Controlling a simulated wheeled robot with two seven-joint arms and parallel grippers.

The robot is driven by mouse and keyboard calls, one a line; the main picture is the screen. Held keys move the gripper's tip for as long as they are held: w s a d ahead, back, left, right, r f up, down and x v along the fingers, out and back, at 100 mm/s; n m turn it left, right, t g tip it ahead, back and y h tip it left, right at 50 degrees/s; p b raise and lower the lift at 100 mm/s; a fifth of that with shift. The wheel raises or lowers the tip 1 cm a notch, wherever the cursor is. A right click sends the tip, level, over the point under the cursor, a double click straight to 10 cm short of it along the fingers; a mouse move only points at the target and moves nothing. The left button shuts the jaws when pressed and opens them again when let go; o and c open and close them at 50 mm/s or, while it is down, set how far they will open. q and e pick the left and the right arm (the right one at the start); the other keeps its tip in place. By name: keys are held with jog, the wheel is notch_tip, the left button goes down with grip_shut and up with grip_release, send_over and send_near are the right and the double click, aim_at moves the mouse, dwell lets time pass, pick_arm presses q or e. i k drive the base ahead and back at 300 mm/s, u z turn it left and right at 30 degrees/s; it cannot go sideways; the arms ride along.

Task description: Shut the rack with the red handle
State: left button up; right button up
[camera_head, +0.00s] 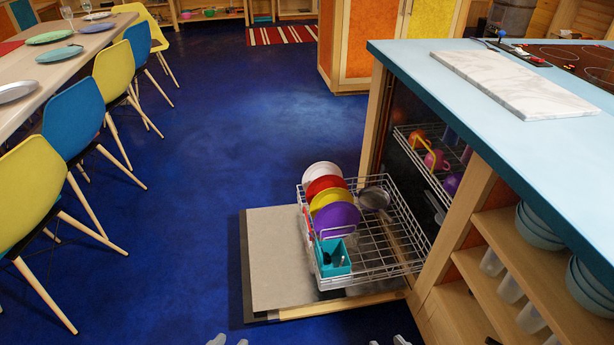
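The lower wire rack (375,268) of a dishwasher is pulled out over its lowered door (275,262). A narrow red piece, seemingly the red handle (307,222), shows at the rack's left end, partly hidden by plates. The rack holds white, red, yellow and purple plates (336,216), a pan (374,198) and a teal cutlery basket (333,258). An upper rack (425,165) with cups sits inside the machine. Only the fingertips of my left gripper (230,341) and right gripper (387,342) show at the bottom edge, apart, empty and away from the rack.
A blue counter (460,105) with a marble board (515,82) overhangs the machine at right. Open shelves (520,262) with bowls and glasses stand in front of it. A dining table (50,75) with chairs (75,118) is at left. The blue floor (190,190) between is clear.

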aim_at(345, 281)
jog(key=z, duration=1.4)
jog(key=k, duration=0.4)
jog(key=u, duration=0.95)
jog(key=i, duration=0.8)
jog(key=z, duration=0.5)
jog(key=i, duration=0.8)
jog(key=u, duration=0.6)
